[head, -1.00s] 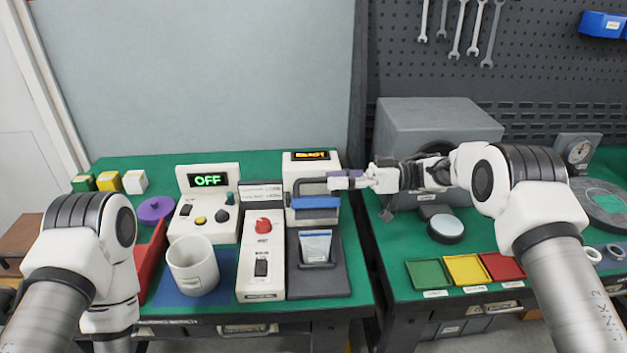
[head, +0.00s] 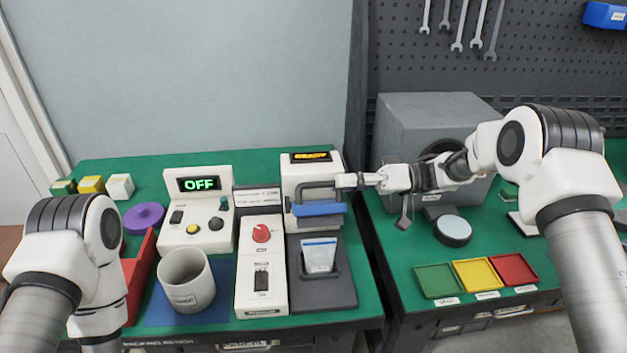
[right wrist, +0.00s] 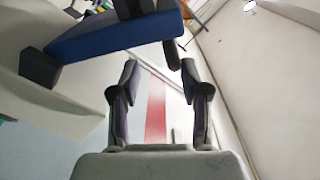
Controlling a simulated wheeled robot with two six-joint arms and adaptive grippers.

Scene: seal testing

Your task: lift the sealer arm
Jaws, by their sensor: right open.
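The sealer (head: 304,172) is a white box with a lit amber display at the back of the left bench. Its sealer arm, with a blue bar (head: 319,208) and grey handle, sits above a dark base plate holding a pouch (head: 319,255). My right gripper (head: 345,181) is open, just right of the sealer arm's handle at about its height. In the right wrist view the blue bar (right wrist: 115,38) lies ahead and left, with nothing between the open fingers (right wrist: 158,85). My left arm shows at the lower left, but its gripper is outside the view.
A control box reading OFF (head: 202,184), a white cup (head: 187,282) and a switch panel (head: 262,270) stand left of the sealer. On the right bench are a grey machine (head: 425,115), a round pad (head: 452,231) and green, yellow and red trays (head: 436,281).

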